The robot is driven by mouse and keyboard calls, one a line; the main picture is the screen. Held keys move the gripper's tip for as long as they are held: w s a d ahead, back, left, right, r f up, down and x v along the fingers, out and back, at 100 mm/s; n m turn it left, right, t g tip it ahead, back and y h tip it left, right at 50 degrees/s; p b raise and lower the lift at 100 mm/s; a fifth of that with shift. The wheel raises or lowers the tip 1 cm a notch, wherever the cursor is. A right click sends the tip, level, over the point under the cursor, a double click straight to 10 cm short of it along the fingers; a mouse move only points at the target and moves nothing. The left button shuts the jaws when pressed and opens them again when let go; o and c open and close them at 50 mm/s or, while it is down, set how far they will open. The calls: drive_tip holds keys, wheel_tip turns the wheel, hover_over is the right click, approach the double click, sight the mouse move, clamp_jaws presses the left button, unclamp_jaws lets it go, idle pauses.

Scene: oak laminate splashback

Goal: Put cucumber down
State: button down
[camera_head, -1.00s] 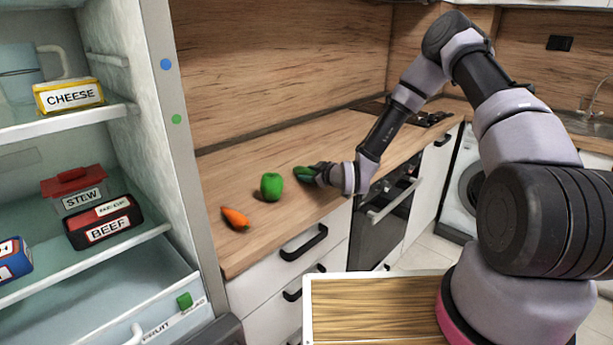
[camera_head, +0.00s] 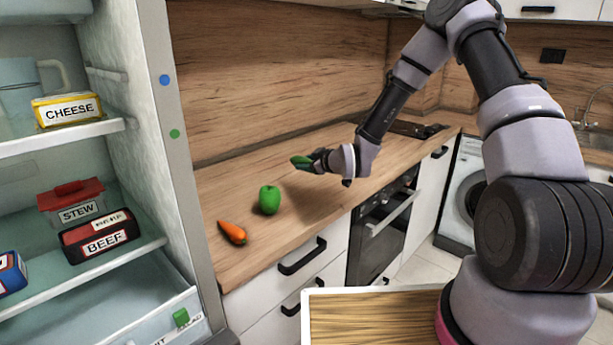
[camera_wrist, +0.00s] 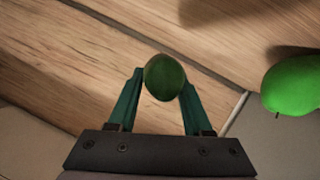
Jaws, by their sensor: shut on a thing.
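The cucumber (camera_head: 299,160) is dark green and sits in my gripper (camera_head: 311,160), over the wooden counter (camera_head: 240,185). In the wrist view the cucumber (camera_wrist: 165,77) shows end-on between the two teal fingers of my gripper (camera_wrist: 163,82). The fingers are shut on it from both sides. A shadow on the counter lies below, so the cucumber looks held above the surface. Most of its length is hidden in the wrist view.
A green apple-like item (camera_head: 269,200) and a carrot (camera_head: 232,232) lie on the counter to the left. The open fridge (camera_head: 160,200) stands at the left, with a pulled-out drawer (camera_head: 165,318). The hob (camera_head: 415,129) is behind my gripper. Counter between is clear.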

drive_tip(key=d+m+t+h, duration=0.2)
drive_tip(key=d+m+h, duration=0.55)
drive_tip(key=d, duration=1.75)
drive_tip(key=r+n+g+y, duration=0.1)
drive_tip(key=n+g+y, duration=0.1)
drive_tip(key=n+y, duration=0.6)
hover_over(307, 194)
drive_tip(key=shift+s+a+r+m+h, duration=0.1)
drive_tip(key=shift+s+r+m+h, duration=0.05)
drive_tip(key=shift+r+m+h, duration=0.1)
drive_tip(key=shift+f, duration=0.1)
drive_tip(key=shift+f, duration=4.8)
drive_tip(key=shift+f, duration=0.2)
drive_tip(key=shift+c, duration=1.6)
unclamp_jaws()
